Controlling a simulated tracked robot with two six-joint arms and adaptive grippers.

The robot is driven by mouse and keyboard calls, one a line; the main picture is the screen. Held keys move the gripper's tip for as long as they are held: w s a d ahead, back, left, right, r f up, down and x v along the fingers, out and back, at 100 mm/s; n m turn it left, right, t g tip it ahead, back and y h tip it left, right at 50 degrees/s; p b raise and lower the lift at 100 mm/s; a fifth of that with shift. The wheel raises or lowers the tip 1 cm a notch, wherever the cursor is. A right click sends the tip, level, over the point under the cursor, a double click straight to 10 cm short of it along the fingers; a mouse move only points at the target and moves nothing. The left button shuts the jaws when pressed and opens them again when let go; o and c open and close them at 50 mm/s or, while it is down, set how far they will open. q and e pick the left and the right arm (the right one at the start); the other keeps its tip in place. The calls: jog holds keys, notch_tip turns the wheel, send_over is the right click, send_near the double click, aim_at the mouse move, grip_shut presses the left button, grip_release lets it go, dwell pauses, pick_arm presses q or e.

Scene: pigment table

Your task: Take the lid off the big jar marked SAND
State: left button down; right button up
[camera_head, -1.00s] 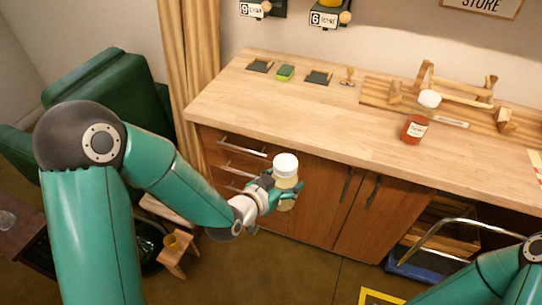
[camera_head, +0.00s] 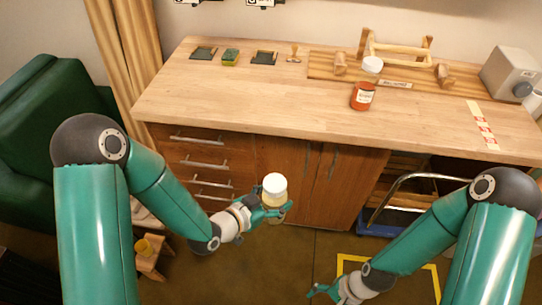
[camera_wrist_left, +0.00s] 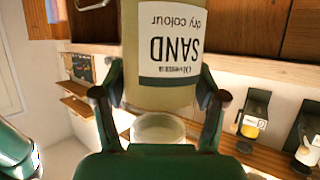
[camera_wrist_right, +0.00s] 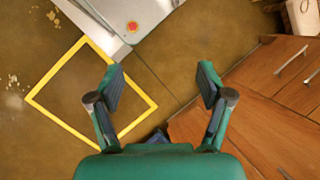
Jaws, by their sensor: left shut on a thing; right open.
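The big jar marked SAND (camera_wrist_left: 178,75) is clear with tan contents, and its label is upside down in the left wrist view. Its white lid (camera_head: 274,187) is on top; in the left wrist view the lid (camera_wrist_left: 158,127) shows between the fingers. My left gripper (camera_head: 272,212) is shut around the jar's body and holds it upright in the air in front of the drawers. It also shows in the left wrist view (camera_wrist_left: 160,95). My right gripper (camera_wrist_right: 160,88) is open and empty over the floor; in the head view (camera_head: 322,292) it is low, right of the jar.
A grey device (camera_head: 510,72) is at the back right. The worktop's left front is clear. A yellow floor outline (camera_wrist_right: 55,75) lies below.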

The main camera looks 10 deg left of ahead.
jog(key=w+r+m+g+h, duration=0.3)
jog(key=w+r+m+h, duration=0.1)
jog(key=w+r+m, duration=1.2)
notch_tip(320, 180, up, 18)
jog(key=n+t, duration=0.5)
send_over(272, 180)
jog(key=shift+d+f, duration=0.1)
jog(key=shift+f, duration=0.15)
notch_tip(272, 180, down, 8)
jog(key=shift+r, duration=0.2)
